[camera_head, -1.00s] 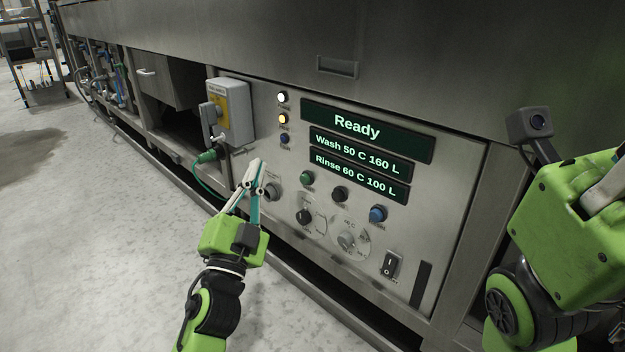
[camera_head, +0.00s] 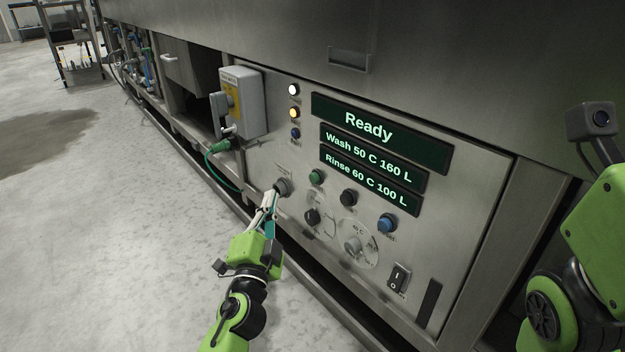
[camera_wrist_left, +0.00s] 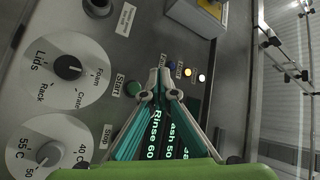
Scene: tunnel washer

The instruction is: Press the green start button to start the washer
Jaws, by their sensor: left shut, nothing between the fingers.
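The green start button (camera_head: 316,177) sits on the washer's steel control panel (camera_head: 455,240), below the left end of the displays. In the left wrist view the green button (camera_wrist_left: 133,88) has a "Start" label beside it. My left gripper (camera_head: 270,194) is shut and empty, in front of the panel's lower left and just below a grey round knob. In the head view its fingertips are left of and below the green button, apart from it. In the left wrist view the gripper (camera_wrist_left: 160,80) appears just right of the button. My right gripper is out of view; only its arm shows at right.
The displays (camera_head: 380,146) read Ready, Wash 50 C 160 L and Rinse 60 C 100 L. A black button (camera_head: 348,198) and a blue button (camera_head: 386,223) are nearby. Two dials and a rocker switch (camera_head: 398,278) sit lower. A switch box (camera_head: 242,100) with a green-plugged cable projects at left.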

